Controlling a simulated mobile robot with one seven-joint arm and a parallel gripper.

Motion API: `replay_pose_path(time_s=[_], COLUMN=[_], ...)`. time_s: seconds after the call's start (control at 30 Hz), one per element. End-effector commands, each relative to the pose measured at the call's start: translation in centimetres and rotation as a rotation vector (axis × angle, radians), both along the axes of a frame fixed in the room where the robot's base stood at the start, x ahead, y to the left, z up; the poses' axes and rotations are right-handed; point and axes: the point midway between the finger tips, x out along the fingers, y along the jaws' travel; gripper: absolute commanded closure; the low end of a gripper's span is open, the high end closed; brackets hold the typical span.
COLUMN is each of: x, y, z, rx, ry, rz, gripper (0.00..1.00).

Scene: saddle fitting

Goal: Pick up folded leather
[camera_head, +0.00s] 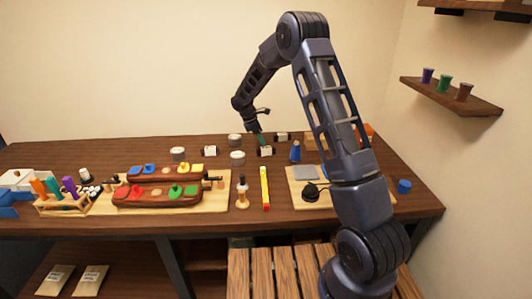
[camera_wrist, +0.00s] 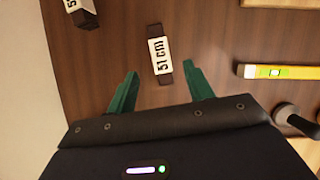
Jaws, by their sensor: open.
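A dark brown folded piece, which looks like the folded leather (camera_wrist: 154,29), lies on the table in the wrist view with a white band reading "51 cm". In the head view a white-banded piece (camera_head: 265,152) lies just below my gripper (camera_head: 260,138). My gripper (camera_wrist: 160,69) is open and empty, its green fingers pointing at the piece. The near end of the piece shows between the fingertips; I cannot tell the height gap. A second banded piece (camera_wrist: 82,12) is cut off at the upper left of the wrist view.
A yellow level (camera_head: 265,188) lies in front, beside a board with a dark round tool (camera_head: 311,191). Trays of coloured pieces (camera_head: 157,195) fill the left.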

Motion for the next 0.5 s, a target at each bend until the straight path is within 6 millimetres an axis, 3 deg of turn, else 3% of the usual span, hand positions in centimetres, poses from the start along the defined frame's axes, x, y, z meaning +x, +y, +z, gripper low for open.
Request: replay_pose_path(time_s=[0.5], x=[0.2], y=[-2.0], z=[-4.7], rx=[0.0], ry=[0.001], rz=[-0.001], gripper=[0.48])
